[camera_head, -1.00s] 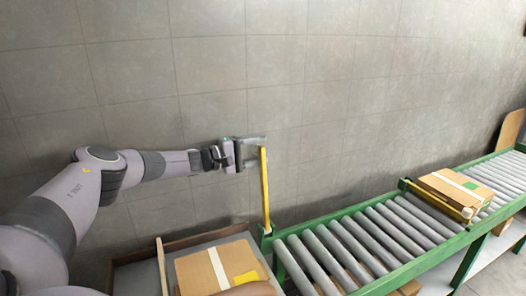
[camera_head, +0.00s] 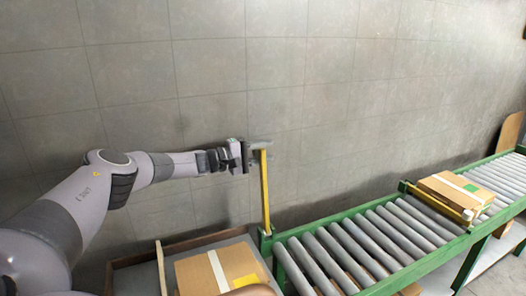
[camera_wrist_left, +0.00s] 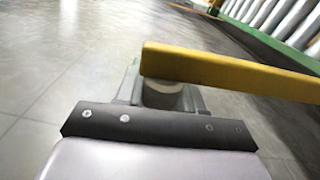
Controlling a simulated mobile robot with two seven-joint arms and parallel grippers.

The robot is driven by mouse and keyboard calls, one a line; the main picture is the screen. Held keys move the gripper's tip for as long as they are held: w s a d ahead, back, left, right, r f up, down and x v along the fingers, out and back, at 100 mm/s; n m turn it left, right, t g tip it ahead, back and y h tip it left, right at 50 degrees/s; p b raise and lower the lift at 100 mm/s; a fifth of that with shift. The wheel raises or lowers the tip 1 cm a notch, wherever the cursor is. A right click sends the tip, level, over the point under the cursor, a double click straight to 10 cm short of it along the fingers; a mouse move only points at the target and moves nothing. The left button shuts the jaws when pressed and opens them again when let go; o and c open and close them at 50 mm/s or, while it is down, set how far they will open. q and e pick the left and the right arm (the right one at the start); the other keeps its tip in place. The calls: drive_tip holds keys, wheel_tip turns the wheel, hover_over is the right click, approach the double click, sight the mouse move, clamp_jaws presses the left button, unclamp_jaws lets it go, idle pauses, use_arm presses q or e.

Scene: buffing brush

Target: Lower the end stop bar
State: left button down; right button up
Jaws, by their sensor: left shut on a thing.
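The yellow end stop bar (camera_head: 265,192) stands upright at the near left corner of the roller conveyor (camera_head: 345,243), its foot at the green frame. My left gripper (camera_head: 259,144) is at the top end of the bar and shut on it. In the left wrist view the yellow bar (camera_wrist_left: 235,72) runs from the gripper (camera_wrist_left: 165,92) toward the right edge. The fingertips are partly hidden behind the bar there. My right gripper is not in view.
A cardboard box (camera_head: 455,193) with white tape and a green label lies on the rollers, by a second yellow bar across the conveyor. Another box (camera_head: 207,272) sits in a tray at the conveyor's left end. A grey tiled wall (camera_head: 350,90) stands behind.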

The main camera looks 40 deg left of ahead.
sight(261, 154)
use_arm(q)
drive_tip(key=shift+m, duration=0.8)
drive_tip(key=d+p, duration=0.1)
drive_tip(key=s+d+p, duration=0.1)
drive_tip(key=p, duration=0.1)
drive_tip(key=s+d+r+p, duration=0.1)
drive_tip(key=shift+d+r+p, duration=0.1)
drive_tip(key=shift+d+p, duration=0.1)
drive_tip(key=shift+p, duration=0.15)
drive_tip(key=s+d+f+m+p, duration=0.1)
drive_tip(key=s+d+m, duration=0.3)
drive_tip(key=d, duration=0.6)
drive_tip(key=shift+s+d+f, duration=0.2)
drive_tip(key=shift+s+f, duration=0.25)
drive_tip(key=shift+s, duration=0.1)
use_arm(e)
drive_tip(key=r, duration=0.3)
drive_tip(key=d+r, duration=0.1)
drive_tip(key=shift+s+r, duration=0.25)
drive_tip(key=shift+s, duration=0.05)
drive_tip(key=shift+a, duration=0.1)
